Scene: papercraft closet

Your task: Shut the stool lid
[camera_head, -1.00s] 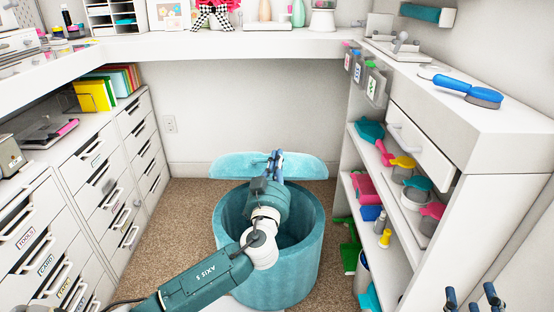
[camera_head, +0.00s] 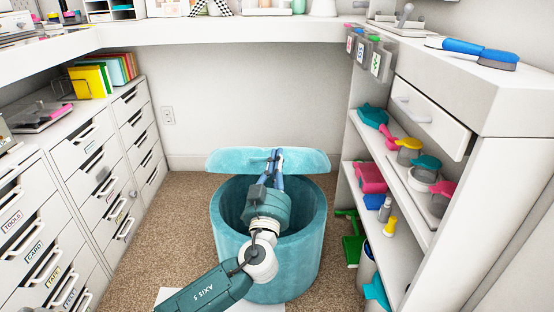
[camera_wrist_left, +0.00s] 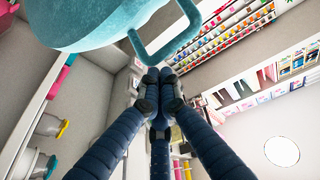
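The teal round stool (camera_head: 305,262) stands on the carpet with its lid (camera_head: 227,161) raised at the back edge. The inside of the stool shows behind my arm. My left gripper (camera_head: 276,156) is over the stool, in front of the lid's middle. In the left wrist view the lid (camera_wrist_left: 85,22) fills the upper left, and its teal loop handle (camera_wrist_left: 177,55) is just above the fingertips. The left fingers (camera_wrist_left: 160,82) come together at the tips with nothing visible between them. I cannot tell whether they touch the lid. My right gripper is out of view.
White drawers (camera_head: 95,165) line the left side. An open white shelf unit (camera_head: 425,235) with colourful tools stands close on the right. A white desk (camera_head: 230,32) runs above the back. Carpet (camera_head: 165,235) is free on the stool's left.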

